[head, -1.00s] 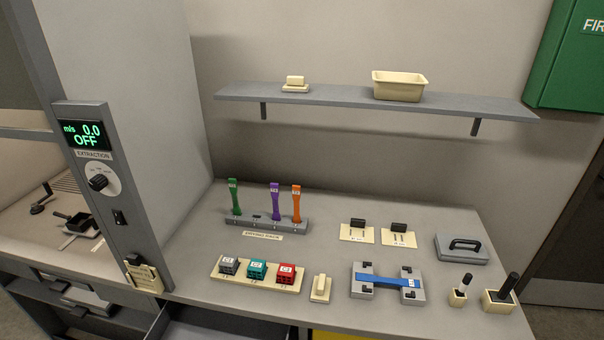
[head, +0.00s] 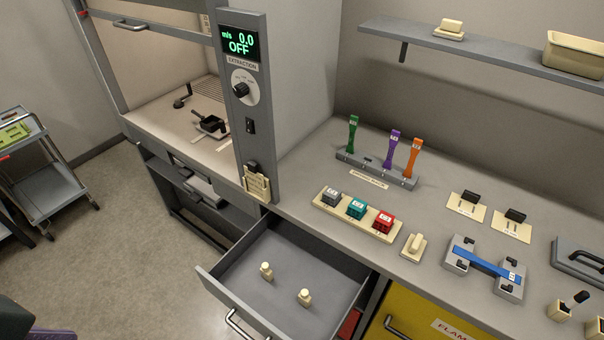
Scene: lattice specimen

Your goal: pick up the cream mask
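Two flat cream plates with black handles lie side by side on the bench at right: a left plate (head: 466,207) and a right plate (head: 511,226). A stepped cream piece (head: 257,184) sits on the front of the fume hood post, below the switch. I cannot tell which of these cream things is the mask. Neither of my grippers can be made out in the head view.
An open grey drawer (head: 232,287) with two small cream pieces juts out below the bench. A rack (head: 376,169) with green, purple and orange tools stands behind a cream tray (head: 347,224) of coloured blocks. A blue bar (head: 484,262) spans two grey blocks.

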